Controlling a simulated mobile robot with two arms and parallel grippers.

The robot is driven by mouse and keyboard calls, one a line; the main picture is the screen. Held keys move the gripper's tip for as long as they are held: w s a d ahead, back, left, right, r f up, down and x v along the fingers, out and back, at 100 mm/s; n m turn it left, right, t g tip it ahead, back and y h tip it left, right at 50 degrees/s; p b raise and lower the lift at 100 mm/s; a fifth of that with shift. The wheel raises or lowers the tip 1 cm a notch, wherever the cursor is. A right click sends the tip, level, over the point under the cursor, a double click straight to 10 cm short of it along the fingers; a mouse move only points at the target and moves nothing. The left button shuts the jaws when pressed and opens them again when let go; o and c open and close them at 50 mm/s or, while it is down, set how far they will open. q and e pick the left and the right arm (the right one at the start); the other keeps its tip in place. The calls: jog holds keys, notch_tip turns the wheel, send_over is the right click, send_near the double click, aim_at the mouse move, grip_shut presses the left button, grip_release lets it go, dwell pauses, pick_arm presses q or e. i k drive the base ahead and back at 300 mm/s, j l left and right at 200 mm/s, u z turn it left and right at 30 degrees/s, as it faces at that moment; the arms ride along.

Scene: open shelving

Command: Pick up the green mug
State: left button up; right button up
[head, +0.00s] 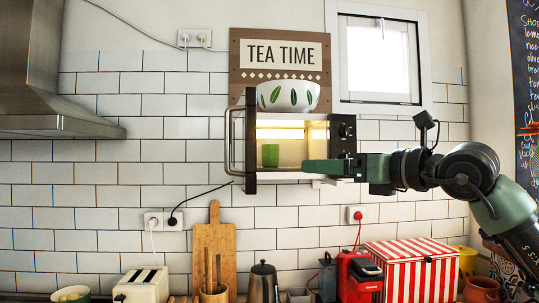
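The green mug (270,155) stands upright inside the lit microwave (292,125), left of the middle of its floor. The microwave door (250,145) is open and seen nearly edge-on at the left, with its handle on the outer side. My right gripper (308,167) reaches in from the right, in front of the lower right part of the microwave. Its tips point left toward the mug, with a visible gap between them. The finger opening cannot be made out from this side. My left gripper is out of view.
A white bowl with green leaves (288,96) sits on top of the microwave, before a "TEA TIME" sign (281,55). Below are a cutting board (214,245), kettle (263,283), toaster (141,285), red appliance (358,275) and striped box (412,272). A range hood (60,100) is upper left.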

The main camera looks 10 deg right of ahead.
aim_at(271, 150)
jog(key=i, duration=1.75)
